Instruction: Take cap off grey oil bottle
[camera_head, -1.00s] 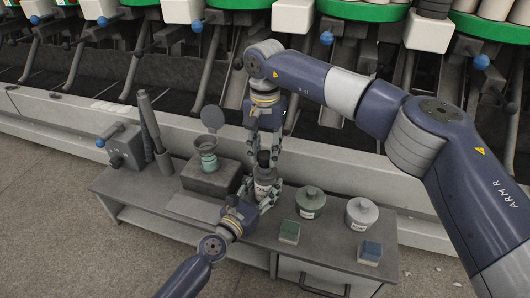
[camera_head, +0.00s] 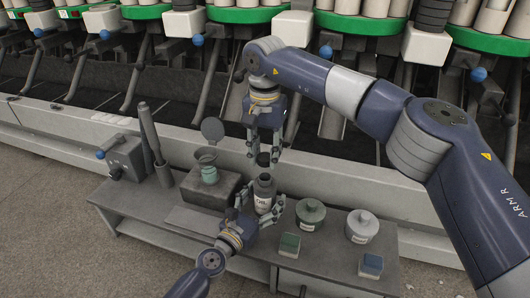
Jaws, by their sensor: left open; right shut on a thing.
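The grey oil bottle (camera_head: 264,191) stands upright on the bench, with a pale label on its front. My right gripper (camera_head: 264,158) comes down from above and is shut on the dark cap (camera_head: 263,160).
On the bench (camera_head: 180,222), a green pot (camera_head: 310,214), a pale pot (camera_head: 361,226), a green block (camera_head: 289,245) and a blue block (camera_head: 371,265) stand right. The winding machine runs behind.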

